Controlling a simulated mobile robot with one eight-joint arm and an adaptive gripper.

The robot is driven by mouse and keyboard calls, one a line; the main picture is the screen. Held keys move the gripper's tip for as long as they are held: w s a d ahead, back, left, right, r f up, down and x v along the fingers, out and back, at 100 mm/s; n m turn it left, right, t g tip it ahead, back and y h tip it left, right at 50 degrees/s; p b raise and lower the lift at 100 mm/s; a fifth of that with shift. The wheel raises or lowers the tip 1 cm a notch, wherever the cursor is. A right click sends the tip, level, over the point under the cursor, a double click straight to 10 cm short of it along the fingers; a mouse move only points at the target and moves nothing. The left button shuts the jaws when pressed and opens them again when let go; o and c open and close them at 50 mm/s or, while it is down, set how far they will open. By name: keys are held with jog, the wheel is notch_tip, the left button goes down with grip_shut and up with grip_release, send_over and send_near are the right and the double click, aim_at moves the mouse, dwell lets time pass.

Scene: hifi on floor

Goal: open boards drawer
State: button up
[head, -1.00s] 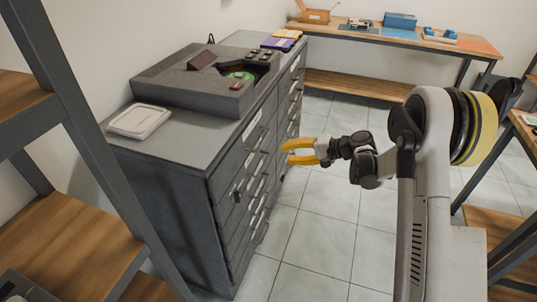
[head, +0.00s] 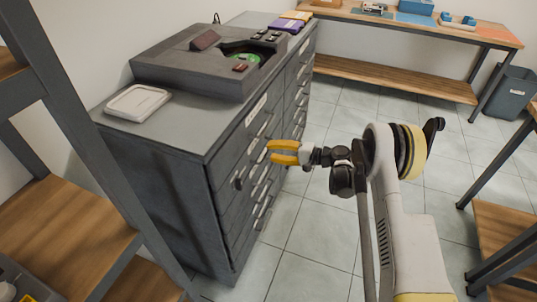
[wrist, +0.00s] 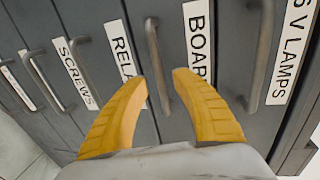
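The boards drawer (wrist: 222,80) is shut in the grey cabinet, with its white label (wrist: 196,40) reading "BOAR…" in the wrist view. Its bar handle (wrist: 156,65) lies left of that label, between my yellow fingertips in the picture. My gripper (wrist: 161,78) is open, its fingers apart on either side of the handle's line. I cannot tell whether they touch it. In the head view my gripper (head: 270,152) is level with the upper drawers at the cabinet front (head: 225,185), and its fingers hide part of the handles there.
Neighbouring handles sit close by: the relay drawer handle (wrist: 97,62) and the lamps drawer handle (wrist: 262,55). A grey device (head: 190,75) and a white tray (head: 138,103) lie on the cabinet top. A wooden shelf (head: 70,240) stands front left. The tiled floor (head: 315,225) before the cabinet is clear.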

jog(key=shift+x, duration=0.9)
grip_shut()
jog(key=shift+d, duration=0.1)
